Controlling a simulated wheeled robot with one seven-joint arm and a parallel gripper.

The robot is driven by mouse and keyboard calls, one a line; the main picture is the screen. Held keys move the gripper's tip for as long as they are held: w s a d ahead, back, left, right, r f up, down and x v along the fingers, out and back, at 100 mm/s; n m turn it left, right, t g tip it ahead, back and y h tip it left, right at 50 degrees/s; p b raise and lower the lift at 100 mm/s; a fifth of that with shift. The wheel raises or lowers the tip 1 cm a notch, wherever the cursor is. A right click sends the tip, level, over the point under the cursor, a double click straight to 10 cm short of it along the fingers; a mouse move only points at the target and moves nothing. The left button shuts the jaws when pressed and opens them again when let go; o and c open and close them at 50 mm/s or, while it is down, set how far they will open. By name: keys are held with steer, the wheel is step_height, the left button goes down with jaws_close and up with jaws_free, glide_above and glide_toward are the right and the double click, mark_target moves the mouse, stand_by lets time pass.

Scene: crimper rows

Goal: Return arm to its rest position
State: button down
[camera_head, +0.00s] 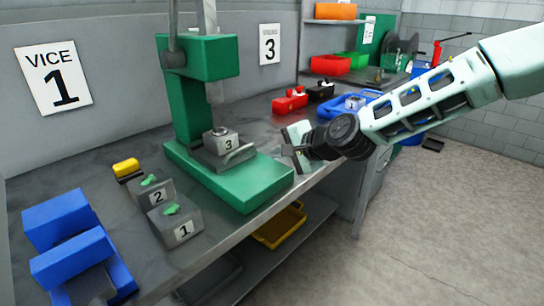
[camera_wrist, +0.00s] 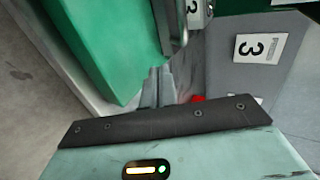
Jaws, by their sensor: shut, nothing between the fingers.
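My arm reaches in from the right in the head view, and my gripper (camera_head: 296,150) hangs at the front right of the green press (camera_head: 215,58). The gripper is shut and empty. In the wrist view its narrow fingers (camera_wrist: 157,86) are together beside the green press base (camera_wrist: 105,45). In the head view the fingertips look close to the base's right end; I cannot tell the exact gap. A grey block labelled 3 (camera_head: 222,140) sits on the press base, and part of it shows at the top of the wrist view (camera_wrist: 198,12).
Grey blocks labelled 2 (camera_head: 155,192) and 1 (camera_head: 176,222), with green pieces on top, stand left of the press. A blue vice (camera_head: 75,245) is at the bench's left end. Red (camera_head: 290,101) and black (camera_head: 320,92) items and a blue tray (camera_head: 375,98) lie behind my gripper.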

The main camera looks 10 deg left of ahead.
steer(key=s+d+n+g+h, duration=0.2)
steer(key=s+d+n, duration=0.15)
steer(key=s, duration=0.65)
steer(key=s+d+n+g+h, duration=0.25)
steer(key=s+n, duration=0.25)
steer(key=s, duration=0.6)
steer(key=s+d+r+n+g+h, duration=0.1)
steer(key=s+d+n+h, duration=0.1)
steer(key=s+d, duration=0.4)
steer(key=s+d+n+g+h+p, duration=0.1)
steer(key=s+d+n, duration=0.3)
steer(key=s, duration=0.6)
steer(key=shift+s+d+r+n+g+h, duration=0.35)
steer(key=shift+d+h, duration=0.3)
steer(key=shift+d, duration=0.55)
steer(key=shift+w, duration=0.1)
